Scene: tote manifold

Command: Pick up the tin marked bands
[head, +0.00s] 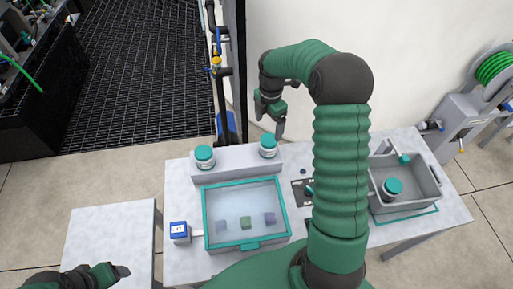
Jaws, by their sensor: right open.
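Three white tins with teal lids are in view. One tin (204,157) stands at the left of a grey raised ledge (236,160), and another tin (268,146) stands at its right end. The third tin (392,188) is inside a grey tote (432,188) on the right. The labels are too small to read, so I cannot tell which is marked bands. My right gripper (270,121) is open and empty, fingers downward, just above and behind the ledge's right tin. My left gripper (121,271) is low at the left, far from the tins; its jaws are unclear.
A teal-rimmed tray (245,247) with three small cubes lies in front of the ledge. A blue-and-white box (179,231) stands left of it. A dark panel (299,187), partly behind my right arm, lies between tray and tote. A bare white table (105,235) is at left.

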